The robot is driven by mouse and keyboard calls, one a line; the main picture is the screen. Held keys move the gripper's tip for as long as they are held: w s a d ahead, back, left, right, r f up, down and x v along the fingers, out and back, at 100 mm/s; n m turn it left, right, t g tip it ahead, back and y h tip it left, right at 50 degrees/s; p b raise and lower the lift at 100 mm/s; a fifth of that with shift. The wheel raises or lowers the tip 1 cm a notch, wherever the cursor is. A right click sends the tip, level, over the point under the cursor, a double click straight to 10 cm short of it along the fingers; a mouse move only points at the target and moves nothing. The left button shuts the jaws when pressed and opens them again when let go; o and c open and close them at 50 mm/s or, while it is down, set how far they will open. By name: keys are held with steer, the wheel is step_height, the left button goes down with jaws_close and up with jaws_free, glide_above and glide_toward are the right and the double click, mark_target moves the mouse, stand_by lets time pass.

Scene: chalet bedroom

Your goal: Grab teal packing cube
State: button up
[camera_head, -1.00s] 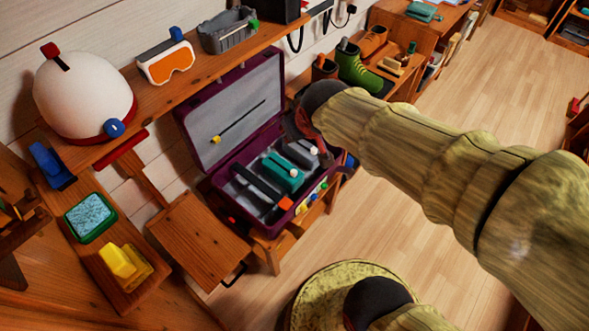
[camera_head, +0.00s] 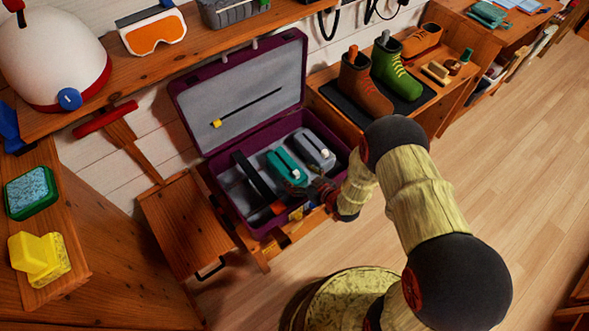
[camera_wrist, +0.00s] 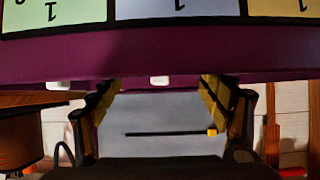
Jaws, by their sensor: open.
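The teal packing cube (camera_head: 286,167) lies inside the open purple suitcase (camera_head: 268,224), between a black item (camera_head: 254,178) and a grey cube (camera_head: 315,149). My gripper (camera_head: 312,190) is at the suitcase's front right rim, close to the teal cube's near end. I cannot tell in the head view whether they touch. In the wrist view my gripper (camera_wrist: 160,97) has its two fingers spread with nothing between them. Beyond them show the grey lid lining and a thin dark stick (camera_wrist: 170,133). The teal cube does not show there.
The suitcase's purple wall (camera_wrist: 150,55) with numbered coloured labels crosses the top of the wrist view. The raised lid (camera_head: 240,95) stands behind. Boots (camera_head: 398,72) stand on a shelf at the right. A wooden panel (camera_head: 185,225) is left of the suitcase. Open floor lies right.

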mark_target(290, 170)
steer(key=shift+o, duration=0.9)
steer(key=shift+b+x, duration=0.35)
steer(key=shift+x, duration=0.65)
steer(key=b+x, duration=0.1)
steer(key=x, duration=0.1)
steer(key=b+x, duration=0.1)
steer(key=x, duration=0.1)
steer(key=shift+a+f+b, duration=0.1)
steer(key=shift+f+b, duration=0.25)
steer(key=shift+f, duration=0.05)
steer(key=shift+w+a+f, duration=0.15)
steer(key=shift+w+a, duration=0.05)
steer(key=shift+w, duration=0.3)
steer(key=c, duration=1.4)
